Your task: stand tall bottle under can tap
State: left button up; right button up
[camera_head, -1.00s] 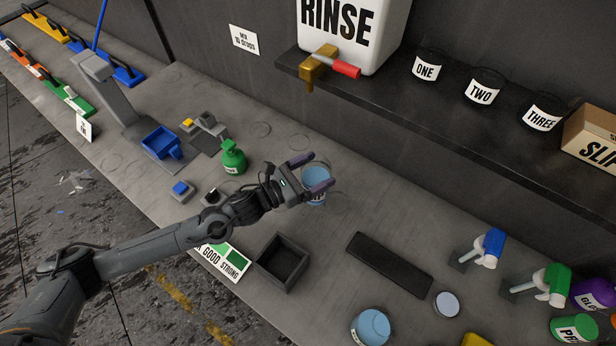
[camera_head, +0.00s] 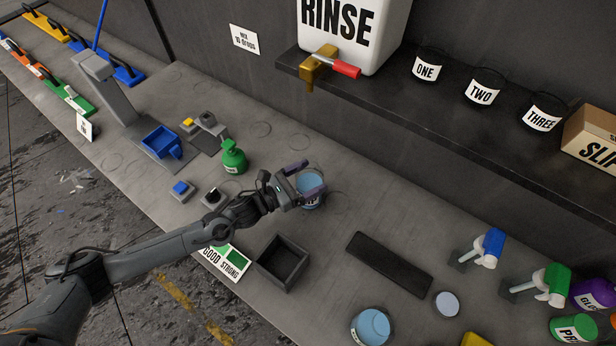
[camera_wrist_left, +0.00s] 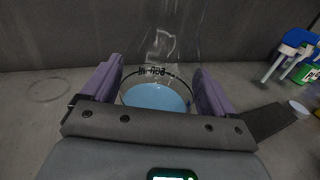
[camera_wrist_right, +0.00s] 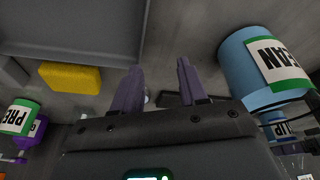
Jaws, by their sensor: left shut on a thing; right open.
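The tall bottle (camera_head: 310,181) is clear with blue liquid low in it and dark lettering. My left gripper (camera_head: 303,177) is shut on it, fingers on either side. In the left wrist view the bottle (camera_wrist_left: 157,97) stands between the purple-grey fingers, its clear upper part rising past them. I cannot tell whether its base touches the bench. The white RINSE can (camera_head: 350,35) sits on the shelf, up and right of the bottle. Its brass tap (camera_head: 316,66) with a red handle points down over the shelf's edge. My right gripper (camera_wrist_right: 158,88) is open and empty, outside the head view.
A black open box (camera_head: 283,262) and a dark mat (camera_head: 389,264) lie nearer the front. A blue CLEAN container (camera_wrist_right: 262,75) is beside my right gripper. The dark shelf (camera_head: 430,120) overhangs the bench's back.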

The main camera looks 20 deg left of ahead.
pick_arm(q)
jog(key=shift+f, duration=0.15)
pick_arm(e)
jog(key=shift+f, duration=0.2)
pick_arm(q)
jog(key=o, duration=0.9)
pick_arm(e)
jog(key=shift+r, duration=0.15)
pick_arm(q)
jog(key=shift+r, duration=0.25)
pick_arm(e)
jog(key=shift+r, duration=0.15)
pick_arm(q)
jog(key=v, duration=1.2)
pick_arm(e)
jog(key=shift+f, duration=0.35)
pick_arm(q)
jog(key=shift+f, duration=0.1)
